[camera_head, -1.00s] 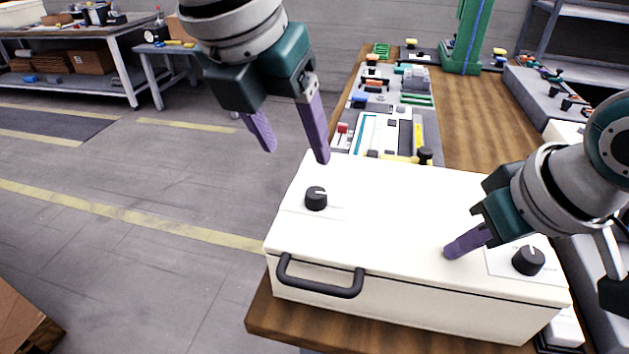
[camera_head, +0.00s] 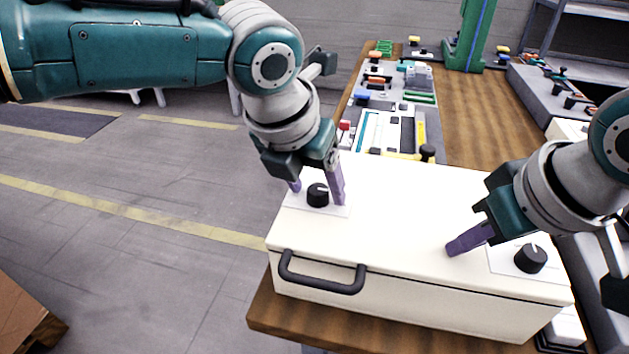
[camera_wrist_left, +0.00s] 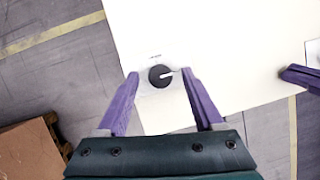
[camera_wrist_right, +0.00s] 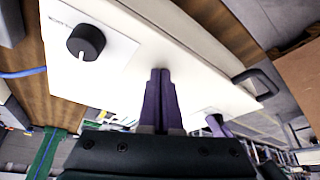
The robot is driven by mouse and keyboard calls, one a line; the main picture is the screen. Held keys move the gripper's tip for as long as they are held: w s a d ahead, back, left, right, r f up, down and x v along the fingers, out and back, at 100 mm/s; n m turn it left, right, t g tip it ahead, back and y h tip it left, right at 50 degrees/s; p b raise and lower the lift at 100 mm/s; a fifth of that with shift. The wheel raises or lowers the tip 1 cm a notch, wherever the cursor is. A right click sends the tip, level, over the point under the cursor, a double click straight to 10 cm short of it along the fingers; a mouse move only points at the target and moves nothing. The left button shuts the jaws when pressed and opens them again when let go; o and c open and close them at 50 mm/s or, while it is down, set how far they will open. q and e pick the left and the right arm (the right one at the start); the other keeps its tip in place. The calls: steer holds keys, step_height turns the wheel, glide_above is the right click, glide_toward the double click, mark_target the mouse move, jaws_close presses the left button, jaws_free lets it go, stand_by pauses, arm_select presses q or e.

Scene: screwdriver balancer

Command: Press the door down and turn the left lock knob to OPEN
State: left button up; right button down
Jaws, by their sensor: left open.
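The white door (camera_head: 390,225) is the flat top of a box with a dark handle (camera_head: 321,277) on its front. The black left lock knob (camera_head: 317,195) stands on a label plate; it also shows in the left wrist view (camera_wrist_left: 160,76) with its white mark pointing right. My left gripper (camera_head: 316,193) is open, its purple fingers on either side of the knob. I cannot tell if they touch it. My right gripper (camera_head: 452,250) is shut and empty, its fingertips at the door top beside the right knob (camera_head: 530,258). The right knob also shows in the right wrist view (camera_wrist_right: 86,41).
The box stands on a wooden bench (camera_head: 485,130). Behind it lie a board of small parts (camera_head: 392,125) and a green post (camera_head: 468,35). A grey shelf unit is at the right. Open floor (camera_head: 130,250) lies to the left.

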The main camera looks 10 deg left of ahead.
arm_select(q)
steer(key=shift+c, duration=0.3)
jaws_close()
steer(key=shift+n, duration=0.3)
steer(key=n, duration=0.1)
steer(key=n+y, duration=0.1)
steer(key=n, duration=0.1)
steer(key=n+y, duration=0.1)
steer(key=shift+d+n, duration=0.3)
steer(key=n+y, duration=0.1)
steer(key=n, duration=0.1)
steer(key=n+y, duration=0.1)
steer(key=n, duration=0.2)
steer(key=shift+d+g, duration=0.1)
steer(key=shift+g, duration=0.2)
steer(key=shift+w, duration=0.1)
stand_by(0.3)
steer(key=shift+o, duration=0.3)
jaws_free()
